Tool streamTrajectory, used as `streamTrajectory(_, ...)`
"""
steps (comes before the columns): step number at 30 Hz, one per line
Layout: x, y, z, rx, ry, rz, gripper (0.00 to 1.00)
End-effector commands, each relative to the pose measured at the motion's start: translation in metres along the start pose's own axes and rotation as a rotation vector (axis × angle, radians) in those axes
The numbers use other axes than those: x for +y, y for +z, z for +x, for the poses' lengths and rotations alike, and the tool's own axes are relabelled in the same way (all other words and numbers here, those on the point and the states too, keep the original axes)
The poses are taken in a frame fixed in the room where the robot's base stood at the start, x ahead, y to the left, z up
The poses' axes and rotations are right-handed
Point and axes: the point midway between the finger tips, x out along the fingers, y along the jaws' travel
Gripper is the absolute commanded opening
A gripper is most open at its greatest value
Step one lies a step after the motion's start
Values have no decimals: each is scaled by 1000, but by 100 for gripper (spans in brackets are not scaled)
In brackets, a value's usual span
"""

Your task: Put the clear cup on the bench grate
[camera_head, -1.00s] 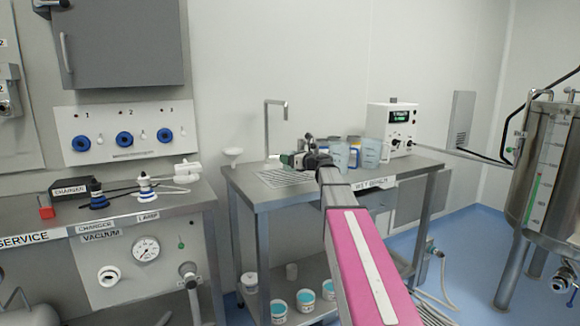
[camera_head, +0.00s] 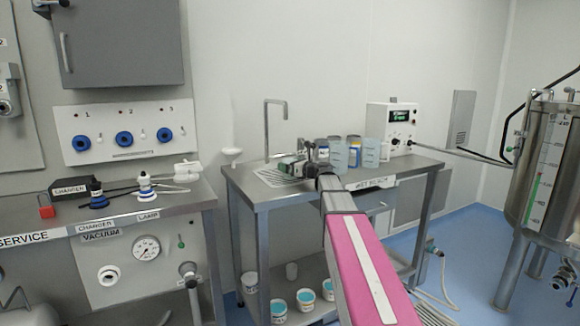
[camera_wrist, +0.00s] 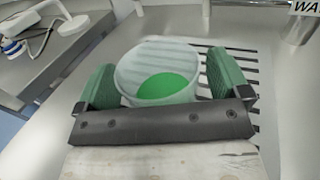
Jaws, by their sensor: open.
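In the wrist view a frosted see-through cup (camera_wrist: 150,58) with a green patch inside is between my gripper's two green fingers (camera_wrist: 157,82). The fingers are open on either side of it, with a narrow gap at the right; contact at the left cannot be told. The slotted bench grate (camera_wrist: 240,62) shows behind and to the right of the cup. The cup's base is hidden by the gripper body. In the head view my gripper (camera_head: 289,166) is low over the grate (camera_head: 268,176) at the bench's left end; I cannot make out the cup there.
A thin bent tap (camera_head: 267,125) rises behind the grate. Several jars and beakers (camera_head: 355,152) stand to the right of my gripper, before a white instrument box (camera_head: 391,124). Several tubs (camera_head: 305,300) stand on the lower shelf. The service bench (camera_head: 195,197) is at left.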

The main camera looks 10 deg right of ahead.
Motion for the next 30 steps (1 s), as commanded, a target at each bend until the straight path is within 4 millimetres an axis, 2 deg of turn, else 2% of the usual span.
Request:
streamTrajectory(5,0,3,-10,0,-2,-1,94)
streamTrajectory(15,2,2,-76,0,-2,0,94)
streamTrajectory(21,1,2,-106,0,-2,0,94)
streamTrajectory(30,0,3,-120,0,1,0,94)
